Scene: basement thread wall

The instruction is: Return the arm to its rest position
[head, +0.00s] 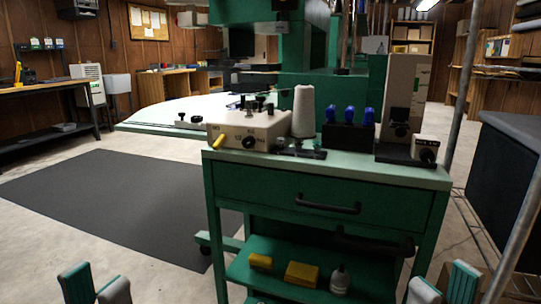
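My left gripper (96,286) shows at the bottom left edge of the head view, over the bare concrete floor. Its two grey and teal fingertips stand apart with nothing seen between them. My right gripper (442,288) shows at the bottom right, low beside the right front leg of the green cart (325,163). Its fingertips are also apart, and a small brownish patch shows between them that I cannot identify. Both grippers are clear of the cart top. The arms behind the fingers are out of view.
The cart carries a cream control box (240,130), a white thread cone (304,110), a dark rack with blue-topped items (349,128) and a tall beige device (400,95). A dark mat (110,205) lies left. A metal post (515,235) stands close on the right.

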